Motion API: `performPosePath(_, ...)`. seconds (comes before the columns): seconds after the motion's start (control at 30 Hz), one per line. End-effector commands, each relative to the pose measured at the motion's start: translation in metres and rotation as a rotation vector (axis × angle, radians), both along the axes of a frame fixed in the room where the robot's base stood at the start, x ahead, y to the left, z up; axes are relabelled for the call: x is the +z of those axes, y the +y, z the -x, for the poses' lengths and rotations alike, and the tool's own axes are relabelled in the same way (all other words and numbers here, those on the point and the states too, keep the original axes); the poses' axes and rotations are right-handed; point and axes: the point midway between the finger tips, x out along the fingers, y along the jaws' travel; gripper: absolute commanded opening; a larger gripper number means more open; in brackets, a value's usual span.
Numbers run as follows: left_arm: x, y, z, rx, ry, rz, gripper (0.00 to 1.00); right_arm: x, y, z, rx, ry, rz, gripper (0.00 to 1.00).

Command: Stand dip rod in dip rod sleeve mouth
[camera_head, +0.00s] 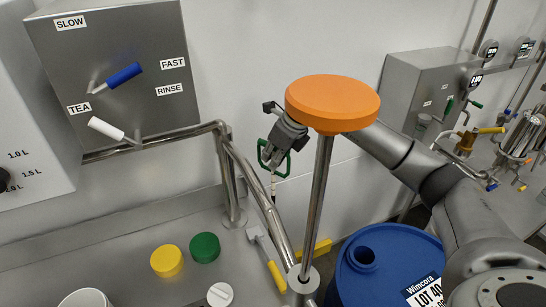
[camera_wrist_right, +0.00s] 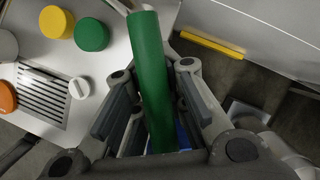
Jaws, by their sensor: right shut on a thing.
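My right gripper (camera_head: 277,155) is shut on a green handle, which I take for the dip rod (camera_head: 273,185). Its thin shaft hangs down below the gripper, near the bent steel rail. In the right wrist view the green grip (camera_wrist_right: 152,80) of the dip rod lies between the fingers of my right gripper (camera_wrist_right: 155,95). I cannot make out the rod's lower end clearly. I cannot tell for sure which opening is the dip rod sleeve mouth. My left gripper is not in view.
A steel post with an orange cap (camera_head: 332,103) stands in front of the right arm. A blue drum (camera_head: 375,285) stands at the lower right. Yellow (camera_head: 167,261) and green (camera_head: 205,247) lids lie on the bench. A steel rail (camera_head: 250,175) bends over the bench edge.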

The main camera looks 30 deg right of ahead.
Motion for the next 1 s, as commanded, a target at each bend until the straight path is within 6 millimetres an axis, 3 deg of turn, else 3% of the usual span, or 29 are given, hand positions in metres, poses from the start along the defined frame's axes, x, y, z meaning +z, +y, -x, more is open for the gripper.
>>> performPosePath(1.0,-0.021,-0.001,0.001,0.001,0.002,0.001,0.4,-0.027,0.0,0.0,0.0,0.0,0.001,0.0)
